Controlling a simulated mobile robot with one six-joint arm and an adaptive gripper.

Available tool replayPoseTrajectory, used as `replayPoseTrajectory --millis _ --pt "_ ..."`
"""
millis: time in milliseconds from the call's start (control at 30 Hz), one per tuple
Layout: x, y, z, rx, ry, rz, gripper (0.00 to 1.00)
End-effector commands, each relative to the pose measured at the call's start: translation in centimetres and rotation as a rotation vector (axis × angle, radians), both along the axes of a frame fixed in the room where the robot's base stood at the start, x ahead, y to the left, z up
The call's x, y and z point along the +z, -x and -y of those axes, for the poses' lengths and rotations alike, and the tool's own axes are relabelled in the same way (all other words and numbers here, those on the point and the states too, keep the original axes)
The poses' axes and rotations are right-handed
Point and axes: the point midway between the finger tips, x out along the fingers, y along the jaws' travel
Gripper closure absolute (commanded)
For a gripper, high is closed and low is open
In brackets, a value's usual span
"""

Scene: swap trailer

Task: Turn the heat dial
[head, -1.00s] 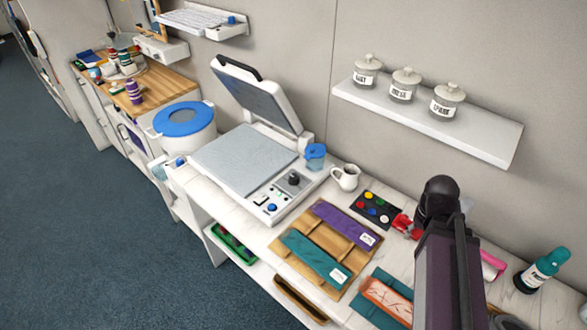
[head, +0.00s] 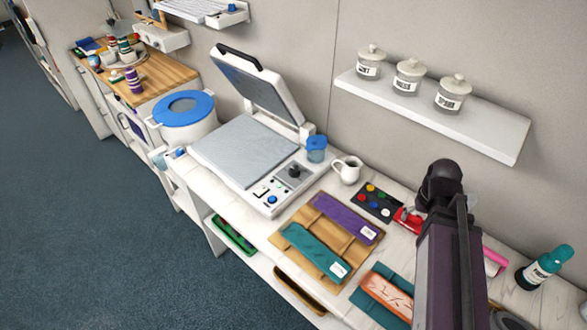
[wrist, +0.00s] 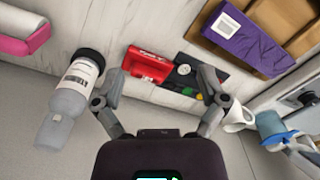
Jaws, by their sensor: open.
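The heat dial (head: 294,171) is a dark round knob on the control panel of the white heat press (head: 262,193). The press stands open on the counter, its upper plate tilted up. My gripper (wrist: 160,97) is open and empty in the wrist view, its two fingers spread apart. In the head view my arm hides the gripper. The arm is to the right of the press, well apart from the dial.
A blue-lidded cup (head: 316,149) and a white jug (head: 346,170) stand right of the press. A paint palette (head: 377,203), a red item (wrist: 148,66) and a black-capped bottle (wrist: 75,95) are near my gripper. A wall shelf (head: 430,115) with jars hangs above.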

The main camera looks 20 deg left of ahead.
Motion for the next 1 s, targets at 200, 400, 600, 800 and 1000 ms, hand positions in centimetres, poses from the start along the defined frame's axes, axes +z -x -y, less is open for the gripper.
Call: replayPoseTrajectory --millis 200,400,600,800,1000 --pt "0.2 -5.1 -5.3 0.311 -0.063 0.012 0.07" --pt "0.4 -9.8 -12.7 0.700 -0.141 0.043 0.07" --pt "0.8 -13.6 -21.0 1.096 -0.225 0.095 0.07" --pt "1.3 -16.1 -29.2 1.463 -0.300 0.163 0.07" --pt "1.7 -17.1 -35.0 1.708 -0.353 0.221 0.07"
